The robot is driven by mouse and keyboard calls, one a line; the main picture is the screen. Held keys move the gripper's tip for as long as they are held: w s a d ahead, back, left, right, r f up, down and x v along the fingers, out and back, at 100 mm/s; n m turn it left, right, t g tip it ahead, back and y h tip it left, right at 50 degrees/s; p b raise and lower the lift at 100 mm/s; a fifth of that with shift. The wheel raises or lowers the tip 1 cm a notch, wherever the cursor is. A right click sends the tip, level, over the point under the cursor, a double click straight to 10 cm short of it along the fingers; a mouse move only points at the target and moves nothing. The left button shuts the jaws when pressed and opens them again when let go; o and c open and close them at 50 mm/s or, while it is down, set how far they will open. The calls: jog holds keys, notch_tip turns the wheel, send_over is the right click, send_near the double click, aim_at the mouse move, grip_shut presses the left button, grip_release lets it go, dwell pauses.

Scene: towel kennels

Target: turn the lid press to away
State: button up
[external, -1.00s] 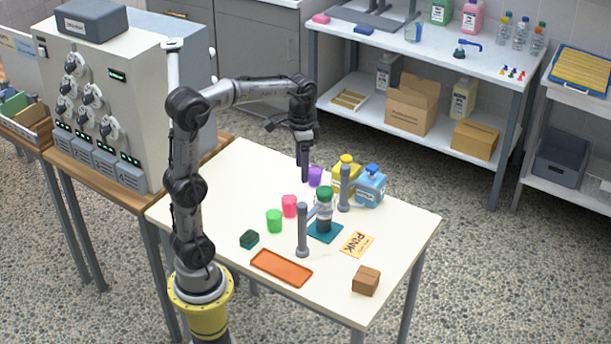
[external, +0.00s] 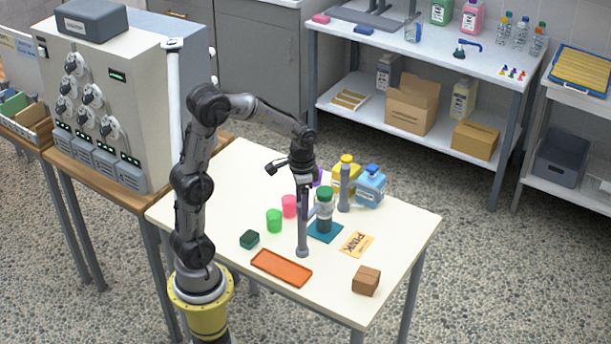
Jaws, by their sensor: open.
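Two grey upright posts stand on the white table, the front post (external: 302,238) and the back post (external: 345,186). They look like the lid press, with a short grey bar reaching from the front post toward the jar. A dark jar (external: 324,212) with a green lid (external: 325,194) stands upright on a teal mat (external: 326,232) between the posts. My gripper (external: 303,205) points down at the front post's top and overlaps it in the picture. It is open and holds nothing visible. Whether it touches the post, I cannot tell. My gripper hides the post's upper end.
Green (external: 274,221) and pink (external: 289,206) cups stand left of the press; a purple cup is partly hidden. Yellow (external: 344,174) and blue (external: 370,187) bottles stand behind. An orange tray (external: 281,268), dark green block (external: 249,240), card (external: 357,244) and brown box (external: 366,281) lie in front.

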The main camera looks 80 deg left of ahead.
grip_shut()
dwell(1.4)
